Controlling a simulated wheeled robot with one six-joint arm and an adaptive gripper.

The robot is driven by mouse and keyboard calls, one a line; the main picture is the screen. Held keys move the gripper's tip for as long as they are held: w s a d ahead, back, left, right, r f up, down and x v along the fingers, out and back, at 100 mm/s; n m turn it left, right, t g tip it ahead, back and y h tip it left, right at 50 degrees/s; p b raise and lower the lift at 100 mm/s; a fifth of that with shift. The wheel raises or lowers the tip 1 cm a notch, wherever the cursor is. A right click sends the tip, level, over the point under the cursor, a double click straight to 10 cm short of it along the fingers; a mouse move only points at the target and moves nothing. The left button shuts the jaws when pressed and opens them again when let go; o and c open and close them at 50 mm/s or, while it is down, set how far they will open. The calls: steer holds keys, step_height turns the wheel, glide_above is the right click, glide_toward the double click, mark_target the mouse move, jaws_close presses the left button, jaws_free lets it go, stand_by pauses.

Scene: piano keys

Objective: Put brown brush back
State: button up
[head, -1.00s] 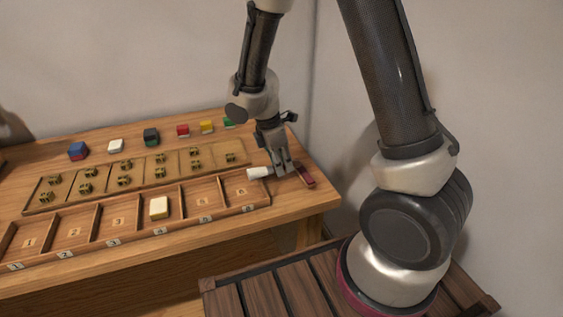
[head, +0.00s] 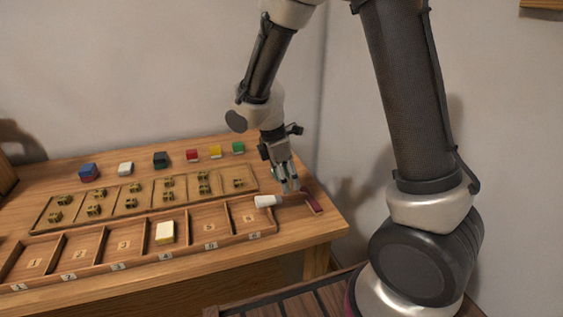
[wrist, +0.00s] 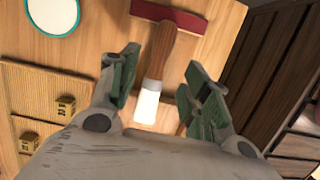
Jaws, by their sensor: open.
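The brush has a brown handle (wrist: 161,50) and a white end (wrist: 147,103). It lies on the table near the right edge; the head view shows its white end (head: 267,201) by the tray corner. The handle's far end meets a dark red strip (wrist: 168,17), also seen in the head view (head: 313,201); I cannot tell whether it rests on it. My gripper (head: 289,187) is open just above the brush. In the wrist view its green-padded fingers (wrist: 160,82) stand apart either side of the brush, with gaps on both sides.
A numbered wooden tray (head: 150,260) holds a cream block (head: 165,232). Behind it, a shallow board (head: 150,197) carries several brass pieces. Coloured blocks line the back, including a blue one (head: 88,172). A teal-rimmed white disc (wrist: 53,12) lies nearby. The wall is close on the right.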

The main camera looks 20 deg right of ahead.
mark_target(280, 195)
steer(key=v, duration=0.8)
steer(key=s+d+r+m+t+y, duration=0.2)
steer(key=s+d+r+m, duration=0.5)
steer(key=d+r+m, duration=0.15)
steer(key=s+d+r+m+t, duration=0.1)
steer(key=s+d+r+m, duration=0.1)
steer(key=s, duration=0.4)
steer(key=s+d+r+m+t, duration=0.1)
steer(key=s+d+r+m, duration=0.1)
steer(key=s+d+m, duration=0.3)
steer(key=shift+s+r+m+t+y, duration=0.3)
steer(key=shift+s+m, duration=0.45)
steer(key=shift+m, duration=0.5)
